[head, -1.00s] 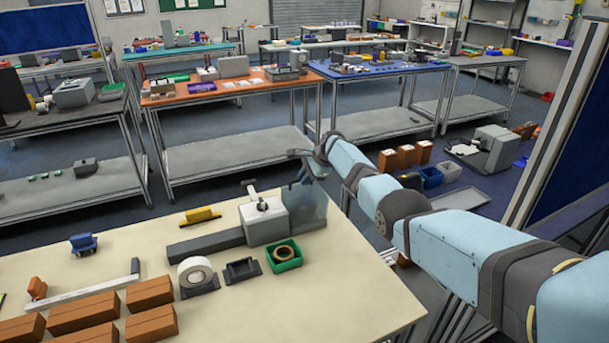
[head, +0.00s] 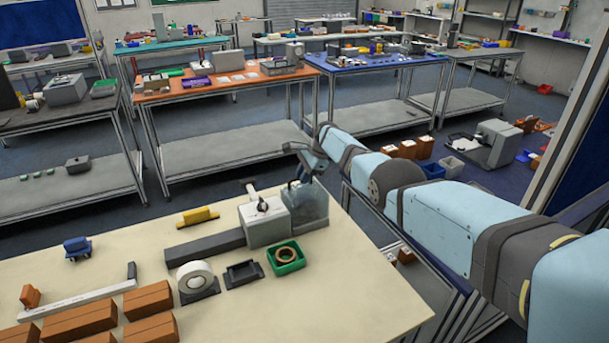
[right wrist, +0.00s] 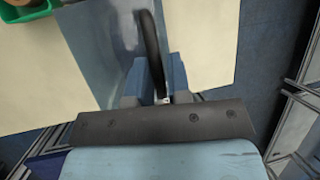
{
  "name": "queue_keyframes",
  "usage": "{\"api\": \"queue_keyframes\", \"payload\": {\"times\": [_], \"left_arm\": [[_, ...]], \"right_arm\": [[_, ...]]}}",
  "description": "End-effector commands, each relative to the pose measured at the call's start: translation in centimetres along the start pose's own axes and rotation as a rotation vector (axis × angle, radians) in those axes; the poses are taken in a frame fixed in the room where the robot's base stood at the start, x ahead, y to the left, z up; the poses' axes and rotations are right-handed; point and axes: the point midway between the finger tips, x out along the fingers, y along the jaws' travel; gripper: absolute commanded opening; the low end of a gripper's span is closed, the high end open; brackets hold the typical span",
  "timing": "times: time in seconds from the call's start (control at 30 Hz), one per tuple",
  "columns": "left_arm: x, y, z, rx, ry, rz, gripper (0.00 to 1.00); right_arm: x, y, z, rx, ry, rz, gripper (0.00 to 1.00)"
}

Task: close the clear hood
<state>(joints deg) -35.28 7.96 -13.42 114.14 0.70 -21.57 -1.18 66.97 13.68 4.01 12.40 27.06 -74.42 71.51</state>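The clear hood (head: 309,207) is at the right end of a light grey machine (head: 264,222) on the cream table. I see through it, and its exact tilt is hard to tell. My right gripper (head: 301,180) is at the hood's upper edge. In the right wrist view, the gripper's blue-grey fingers (right wrist: 155,78) are close together, with a dark curved strip between or in front of them. The hood's clear panel (right wrist: 105,45) shows beside them. My left gripper is not in view.
A green tray (head: 286,259) with a brown ring, a black tray (head: 243,272) and a white tape roll (head: 195,276) lie in front of the machine. Brown boxes (head: 150,299) are at front left. The table's right part is bare.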

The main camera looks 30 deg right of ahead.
Motion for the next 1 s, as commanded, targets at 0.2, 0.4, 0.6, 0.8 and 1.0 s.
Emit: {"api": "queue_keyframes", "payload": {"times": [0.2,0.4,0.6,0.8,1.0], "left_arm": [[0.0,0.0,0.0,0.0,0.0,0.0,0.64],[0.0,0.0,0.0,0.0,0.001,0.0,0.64],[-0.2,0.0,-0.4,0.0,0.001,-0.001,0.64],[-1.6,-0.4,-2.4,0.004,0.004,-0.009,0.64],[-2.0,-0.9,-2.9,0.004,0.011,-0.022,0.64]], "right_arm": [[-0.2,-0.2,0.1,-0.002,0.0,-0.007,0.22],[-0.2,-0.2,0.1,-0.003,0.0,-0.005,0.22],[-0.6,-0.2,0.1,-0.003,0.0,-0.005,0.22],[-3.7,-0.4,0.3,-0.002,0.001,-0.008,0.22],[-7.6,-0.2,0.1,-0.004,0.002,-0.011,0.22]]}}
